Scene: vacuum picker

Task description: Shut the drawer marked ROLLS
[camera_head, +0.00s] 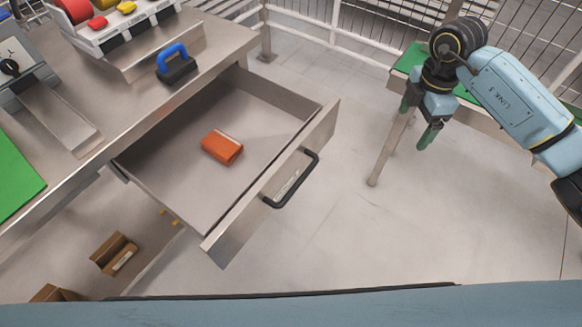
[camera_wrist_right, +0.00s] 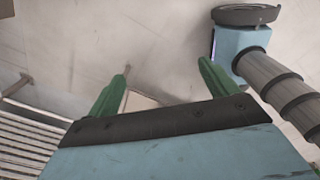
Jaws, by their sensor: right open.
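The drawer (camera_head: 322,122) is pulled well out from under the metal workbench (camera_head: 222,32). Its dark bar handle (camera_head: 313,165) is on the front panel, and a pale label sits behind the handle, too small to read. An orange box-like item (camera_head: 222,147) lies inside the drawer. My right gripper (camera_head: 421,128) hangs to the right of the drawer, apart from the handle. In the right wrist view its green fingers (camera_wrist_right: 163,80) are spread with nothing between them. My left gripper is in neither view.
A blue-handled tool (camera_head: 177,63) stands on the bench near its edge. A tray of red and yellow items (camera_head: 115,22) is at the back left. Brown boxes (camera_head: 115,254) lie low at the bottom left. A green-topped table (camera_head: 408,60) stands behind my right arm. Floor right of the drawer is clear.

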